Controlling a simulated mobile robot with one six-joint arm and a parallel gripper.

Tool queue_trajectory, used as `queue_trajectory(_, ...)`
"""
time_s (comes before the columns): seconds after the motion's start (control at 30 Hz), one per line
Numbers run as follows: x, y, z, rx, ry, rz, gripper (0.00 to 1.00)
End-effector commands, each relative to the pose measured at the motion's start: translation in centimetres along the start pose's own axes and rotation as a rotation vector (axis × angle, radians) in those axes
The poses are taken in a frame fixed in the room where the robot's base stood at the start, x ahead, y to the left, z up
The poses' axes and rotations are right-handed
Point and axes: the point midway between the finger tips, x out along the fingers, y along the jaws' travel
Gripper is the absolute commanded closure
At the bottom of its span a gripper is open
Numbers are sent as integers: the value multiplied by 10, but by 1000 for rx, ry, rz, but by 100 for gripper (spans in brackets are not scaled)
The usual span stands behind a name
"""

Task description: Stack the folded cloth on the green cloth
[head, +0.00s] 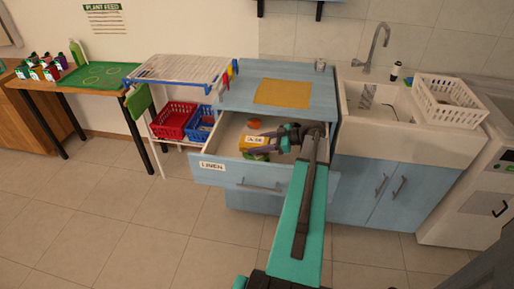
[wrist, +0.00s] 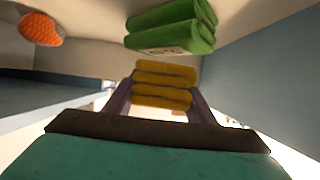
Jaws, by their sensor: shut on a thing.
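The folded cloth is yellow with a white label (head: 253,141) and is over the open drawer marked LINEN. My gripper (head: 257,145) is shut on it; in the wrist view the yellow cloth (wrist: 165,84) sits between the two purple fingers. The green cloth (head: 258,157) is in the drawer, mostly hidden under the yellow cloth and my fingers in the head view. In the wrist view the green cloth (wrist: 172,27) is folded and shows just past the yellow one. I cannot tell whether the two cloths touch.
An orange rounded thing (head: 254,123) lies at the back of the drawer (head: 228,133). The drawer walls stand close around my gripper. A flat yellow mat (head: 282,93) lies on the counter above. Red (head: 174,120) and blue baskets (head: 203,124) stand on the left.

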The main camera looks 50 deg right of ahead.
Motion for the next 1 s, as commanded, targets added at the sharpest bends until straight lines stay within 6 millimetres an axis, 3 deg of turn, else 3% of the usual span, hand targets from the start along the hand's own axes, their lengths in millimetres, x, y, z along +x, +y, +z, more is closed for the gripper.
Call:
queue_trajectory(0.2, 7, 1, 17, 1, 0, 1, 74)
queue_trajectory(0.7, 9, 0, 21, -1, 0, 1, 74)
queue_trajectory(0.73, 9, 0, 21, -1, 0, 0, 48)
queue_trajectory(0.83, 9, 0, 21, -1, 0, 0, 32)
queue_trajectory(1.0, 9, 0, 20, -1, 0, 0, 31)
